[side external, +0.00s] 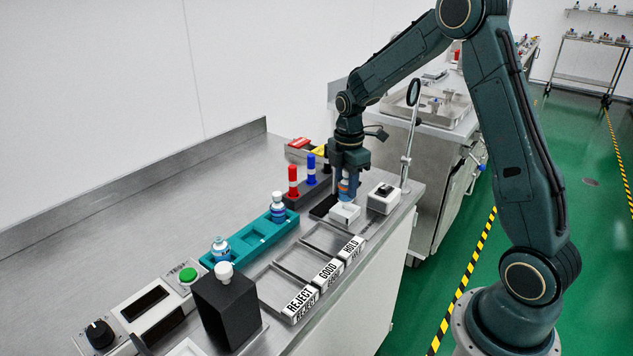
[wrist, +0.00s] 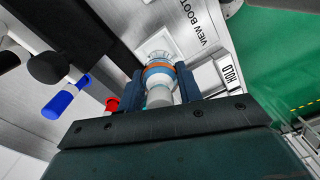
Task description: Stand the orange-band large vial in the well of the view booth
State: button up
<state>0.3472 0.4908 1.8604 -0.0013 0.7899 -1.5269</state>
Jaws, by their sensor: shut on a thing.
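The orange-band large vial (wrist: 158,68) is between the two fingers of my gripper (wrist: 160,88) in the wrist view, with its orange band and clear end showing. In the side view the vial (side external: 343,186) looks about upright in my gripper (side external: 347,178), which is shut on it. The view booth (side external: 345,213), a low white block, is right below the vial. Its label shows in the wrist view (wrist: 198,25). My gripper and the vial hide the well, so I cannot tell whether the vial's base touches it.
Red (side external: 292,181) and blue (side external: 311,168) capped posts stand left of my gripper. A teal rack (side external: 250,238) holds two vials. REJECT, GOOD and HOLD trays (side external: 325,238) lie in front. A magnifier stand (side external: 406,160) and small white box (side external: 383,198) are close on the right.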

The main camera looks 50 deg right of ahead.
aim_at(346, 197)
jog(key=shift+f, duration=0.1)
jog(key=shift+f, duration=2.05)
jog(key=o, duration=1)
jog(key=shift+f, duration=0.15)
notch_tip(346, 197, up, 12)
jog(key=shift+r, duration=0.2)
